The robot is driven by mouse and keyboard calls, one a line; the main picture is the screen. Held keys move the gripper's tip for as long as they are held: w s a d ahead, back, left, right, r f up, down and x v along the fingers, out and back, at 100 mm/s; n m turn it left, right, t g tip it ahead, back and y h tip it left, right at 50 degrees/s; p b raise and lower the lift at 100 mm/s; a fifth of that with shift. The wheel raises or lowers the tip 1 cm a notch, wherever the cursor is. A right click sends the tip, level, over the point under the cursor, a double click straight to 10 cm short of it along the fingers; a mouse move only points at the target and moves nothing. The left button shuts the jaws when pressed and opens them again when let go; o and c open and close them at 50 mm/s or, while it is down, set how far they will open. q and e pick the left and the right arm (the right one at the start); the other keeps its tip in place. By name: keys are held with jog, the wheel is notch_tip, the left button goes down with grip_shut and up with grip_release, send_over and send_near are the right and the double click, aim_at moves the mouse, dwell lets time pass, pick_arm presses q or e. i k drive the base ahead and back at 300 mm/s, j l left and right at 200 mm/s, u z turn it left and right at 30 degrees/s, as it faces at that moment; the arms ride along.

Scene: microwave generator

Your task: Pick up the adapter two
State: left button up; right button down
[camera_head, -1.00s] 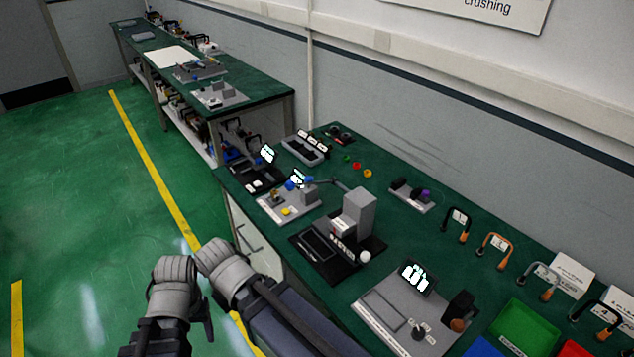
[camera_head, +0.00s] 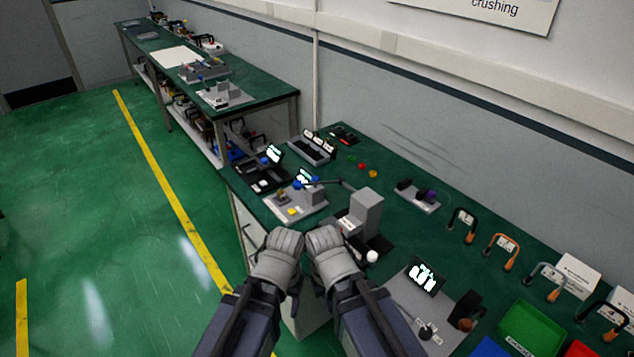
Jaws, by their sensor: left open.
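No label in view tells me which thing is adapter two. A small grey plate (camera_head: 424,205) on the green workbench (camera_head: 395,240) holds a dark piece (camera_head: 404,186) and a purple piece (camera_head: 429,195). My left gripper (camera_head: 280,262) is open, with nothing seen in it, at the bench's front edge. My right gripper (camera_head: 330,258) is beside it, to its right, in front of the grey block device (camera_head: 361,214). Its jaws do not show clearly. Both grippers are well apart from the small plate and hide part of the block device's base.
Small green, red and yellow pieces (camera_head: 362,166) lie near the back. A grey board with a screen (camera_head: 420,280) and a green bin (camera_head: 530,335) stand at the right. Several padlock-like handles (camera_head: 502,250) line the bench. Floor is clear at left.

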aim_at(281, 193)
jog(key=i+j+z, duration=0.15)
jog(key=i+j, duration=0.2)
jog(key=i+j+z, duration=0.2)
jog(key=i+j, duration=0.15)
jog(key=j, duration=0.15)
jog(key=k+j, duration=0.1)
jog(key=k, duration=0.8)
